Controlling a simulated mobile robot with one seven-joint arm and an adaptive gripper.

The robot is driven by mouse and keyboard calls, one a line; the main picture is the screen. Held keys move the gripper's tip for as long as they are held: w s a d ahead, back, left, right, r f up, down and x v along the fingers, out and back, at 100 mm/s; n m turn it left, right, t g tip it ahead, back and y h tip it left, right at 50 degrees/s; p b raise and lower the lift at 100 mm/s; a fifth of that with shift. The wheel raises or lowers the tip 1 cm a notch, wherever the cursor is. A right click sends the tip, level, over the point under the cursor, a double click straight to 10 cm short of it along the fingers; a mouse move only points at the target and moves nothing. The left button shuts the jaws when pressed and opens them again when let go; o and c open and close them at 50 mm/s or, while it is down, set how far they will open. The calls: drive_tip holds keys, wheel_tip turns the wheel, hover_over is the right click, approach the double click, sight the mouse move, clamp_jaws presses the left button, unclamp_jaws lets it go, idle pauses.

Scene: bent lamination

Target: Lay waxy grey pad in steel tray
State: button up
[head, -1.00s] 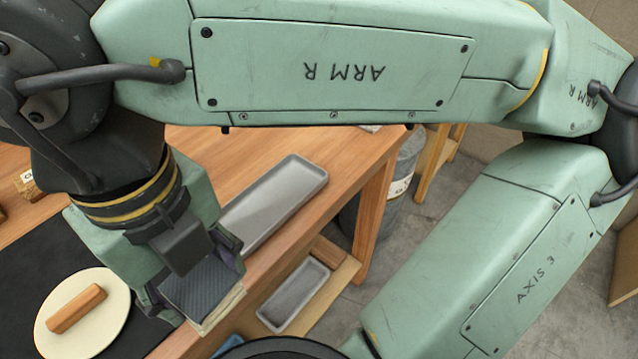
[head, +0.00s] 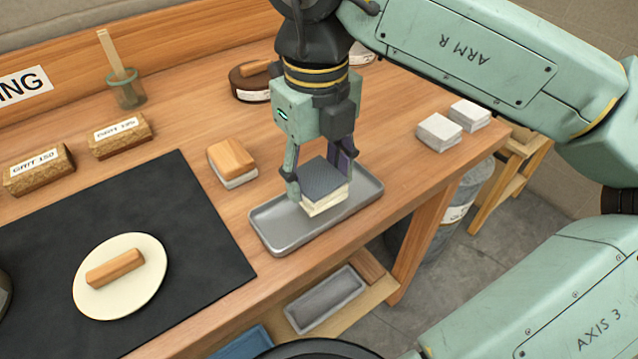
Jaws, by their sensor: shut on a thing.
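A pad (head: 323,178) with a dark grey ribbed top and cream layers below is held between the two fingers of my gripper (head: 320,182). It is level, dark side up, over the right part of the long grey steel tray (head: 277,240) on the bench. I cannot tell whether its underside touches the tray floor or is just above it. My gripper points down, with one finger at each side of the pad. The rest of the tray looks empty.
A wood-topped block (head: 232,162) stands behind the tray's left end. Two pale grey blocks (head: 439,132) are at the bench's right. A black mat (head: 200,215) with a cream disc (head: 120,295) lies left. Another grey tray (head: 325,302) sits on a lower shelf.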

sight(318, 175)
drive_tip(key=shift+w+d, duration=0.1)
drive_tip(key=shift+w, duration=0.15)
drive_tip(key=shift+f, duration=0.3)
drive_tip(key=shift+f+b, duration=1)
drive_tip(key=shift+f, duration=0.45)
drive_tip(key=shift+f, duration=0.2)
drive_tip(key=o, duration=1)
drive_tip(key=shift+r, duration=0.1)
